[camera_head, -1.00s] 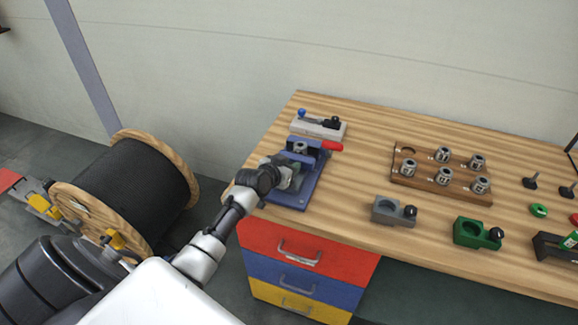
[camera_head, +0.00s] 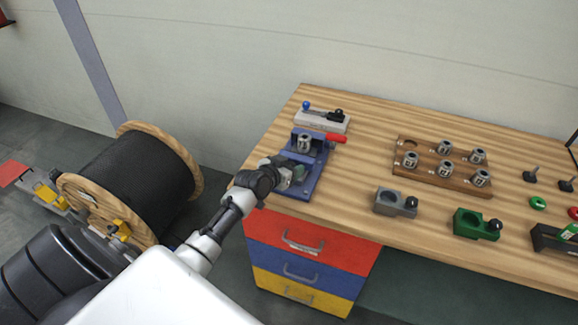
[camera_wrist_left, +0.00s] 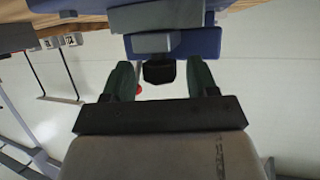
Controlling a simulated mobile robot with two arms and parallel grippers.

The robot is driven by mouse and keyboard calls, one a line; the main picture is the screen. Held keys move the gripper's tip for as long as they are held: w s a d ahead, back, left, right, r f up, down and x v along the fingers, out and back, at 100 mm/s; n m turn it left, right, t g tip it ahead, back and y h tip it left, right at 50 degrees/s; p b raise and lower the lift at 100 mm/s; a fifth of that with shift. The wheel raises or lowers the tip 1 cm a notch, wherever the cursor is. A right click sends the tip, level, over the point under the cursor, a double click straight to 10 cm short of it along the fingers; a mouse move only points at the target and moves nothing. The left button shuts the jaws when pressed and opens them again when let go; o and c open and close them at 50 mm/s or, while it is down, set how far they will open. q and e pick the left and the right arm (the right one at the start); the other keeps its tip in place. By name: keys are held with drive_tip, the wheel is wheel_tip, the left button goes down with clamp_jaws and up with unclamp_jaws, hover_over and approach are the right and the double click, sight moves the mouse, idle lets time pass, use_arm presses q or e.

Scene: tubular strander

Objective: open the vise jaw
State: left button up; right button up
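The blue vise (camera_head: 306,190) stands near the left end of the bench, with a red handle (camera_head: 336,138) at its right. A grey metal cylinder (camera_head: 304,142) sits upright at its back part. My left gripper (camera_head: 300,176) is over the front part of the vise and hides some of it. In the left wrist view my left gripper (camera_wrist_left: 162,80) has its dark fingers apart. A black block (camera_wrist_left: 159,73) below a grey-blue vise part (camera_wrist_left: 152,43) shows between them, with small gaps on both sides. My right gripper is not in view.
Behind the vise is a light fixture with a blue knob (camera_head: 322,121). To the right are a wooden rack (camera_head: 431,181) with several metal cylinders, a grey holder (camera_head: 389,203) and a green holder (camera_head: 470,225). A large cable reel (camera_head: 140,180) stands left of the bench.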

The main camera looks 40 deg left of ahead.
use_arm(q)
drive_tip(key=shift+s+r, duration=0.15)
drive_tip(key=shift+s, duration=0.15)
drive_tip(key=b+v, duration=0.1)
drive_tip(key=v, duration=0.9)
drive_tip(key=shift+s, duration=0.1)
